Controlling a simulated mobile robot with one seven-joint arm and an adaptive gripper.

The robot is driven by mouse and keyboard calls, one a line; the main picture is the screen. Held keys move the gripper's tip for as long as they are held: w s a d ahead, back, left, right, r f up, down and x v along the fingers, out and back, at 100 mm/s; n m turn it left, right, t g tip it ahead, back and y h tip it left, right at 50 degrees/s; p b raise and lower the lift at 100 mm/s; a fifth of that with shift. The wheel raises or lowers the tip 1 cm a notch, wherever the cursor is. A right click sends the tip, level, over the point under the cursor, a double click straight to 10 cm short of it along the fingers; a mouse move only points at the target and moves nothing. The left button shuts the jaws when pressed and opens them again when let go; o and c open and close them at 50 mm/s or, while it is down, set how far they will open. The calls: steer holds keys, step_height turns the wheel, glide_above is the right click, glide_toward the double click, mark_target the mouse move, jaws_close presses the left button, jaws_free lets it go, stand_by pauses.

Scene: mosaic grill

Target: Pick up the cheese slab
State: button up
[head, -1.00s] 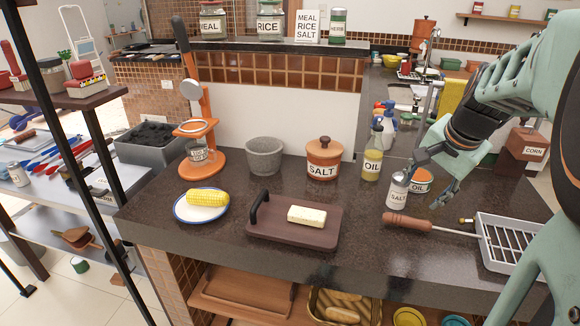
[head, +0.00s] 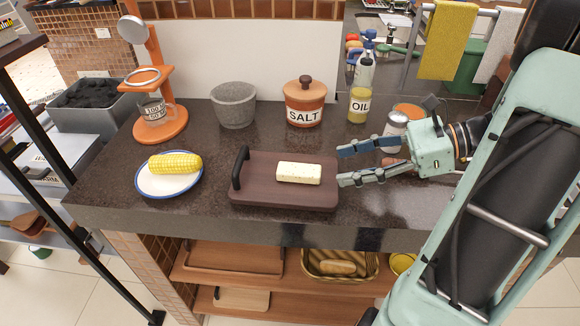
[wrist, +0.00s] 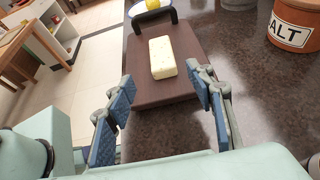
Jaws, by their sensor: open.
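The cheese slab (head: 299,173) is a pale, speckled block lying on a dark brown tray (head: 262,195) with a black handle. In the wrist view the cheese slab (wrist: 162,57) lies beyond the fingertips, between their lines. My gripper (head: 340,166) is open and empty just right of the slab, its fingers pointing left over the tray's right edge. In the wrist view both blue-padded fingers of my gripper (wrist: 163,86) are spread apart, and the slab is not touched.
A plate (head: 140,187) with corn (head: 175,164) stands left of the tray. Behind are a grey mortar (head: 234,106), a salt jar (head: 305,104) and an oil bottle (head: 359,104). A salt shaker (head: 395,128) stands close behind my gripper. The counter's front edge lies near the tray.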

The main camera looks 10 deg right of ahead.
mark_target(297, 169)
steer(key=x, duration=0.5)
steer(key=shift+w+a+b, duration=0.1)
steer(key=shift+a+b, duration=0.05)
steer(key=shift+b, duration=0.25)
steer(key=shift+r+b+x, duration=0.2)
steer(key=shift+b+x, duration=0.1)
steer(key=shift+x, duration=1.05)
steer(key=shift+r+b+x, duration=0.2)
steer(key=shift+b+x, duration=0.05)
steer(key=shift+x, duration=1.1)
steer(key=shift+w+a, duration=0.1)
steer(key=shift+w, duration=0.1)
steer(key=shift+c, duration=0.2)
steer(key=c, duration=1.2)
steer(key=shift+c, duration=0.2)
steer(key=shift+r, duration=0.15)
